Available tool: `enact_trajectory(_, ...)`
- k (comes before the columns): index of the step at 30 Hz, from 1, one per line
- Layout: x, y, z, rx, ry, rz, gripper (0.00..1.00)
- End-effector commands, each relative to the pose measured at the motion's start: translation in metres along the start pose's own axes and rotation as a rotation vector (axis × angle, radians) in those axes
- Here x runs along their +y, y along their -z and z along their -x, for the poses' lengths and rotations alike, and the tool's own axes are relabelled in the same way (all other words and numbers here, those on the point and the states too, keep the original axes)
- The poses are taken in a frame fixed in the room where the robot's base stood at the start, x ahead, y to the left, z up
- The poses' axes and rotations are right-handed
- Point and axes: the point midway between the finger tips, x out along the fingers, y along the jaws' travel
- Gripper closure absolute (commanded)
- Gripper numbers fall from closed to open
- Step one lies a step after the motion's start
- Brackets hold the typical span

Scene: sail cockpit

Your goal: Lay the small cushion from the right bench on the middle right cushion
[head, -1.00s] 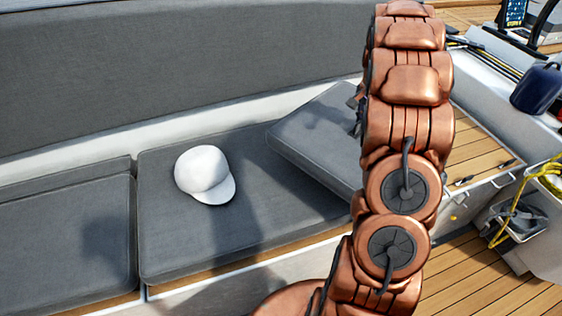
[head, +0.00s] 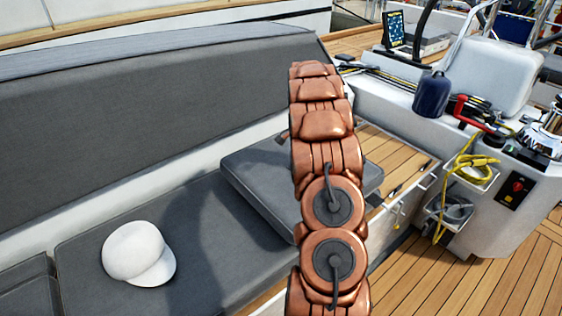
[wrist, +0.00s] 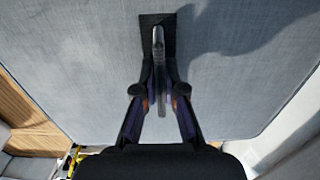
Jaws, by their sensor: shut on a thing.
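The small grey cushion (head: 252,178) is at the right end of the long bench in the head view, partly hidden behind my arm. It looks raised above the long grey seat cushion (head: 205,245), but I cannot tell whether its edge touches. In the wrist view the small cushion (wrist: 75,55) fills most of the picture. My gripper (wrist: 160,85) is shut on a thin upright tab with a dark base at the cushion's middle. The gripper itself is hidden behind my arm in the head view.
A white cap (head: 138,253) lies on the seat cushion. A grey backrest (head: 160,110) runs behind the bench. A wooden-topped locker (head: 395,160), a dark blue jug (head: 432,95) and a yellow rope (head: 460,175) are to the right. Open teak deck (head: 450,280) lies in front.

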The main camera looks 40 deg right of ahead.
Motion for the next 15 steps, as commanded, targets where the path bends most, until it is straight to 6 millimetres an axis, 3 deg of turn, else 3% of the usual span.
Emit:
enact_trajectory(7,-0.042,-0.018,-0.003,0.000,0.000,0.001,1.00)
enact_trajectory(15,-0.061,-0.026,-0.006,0.000,0.002,-0.003,1.00)
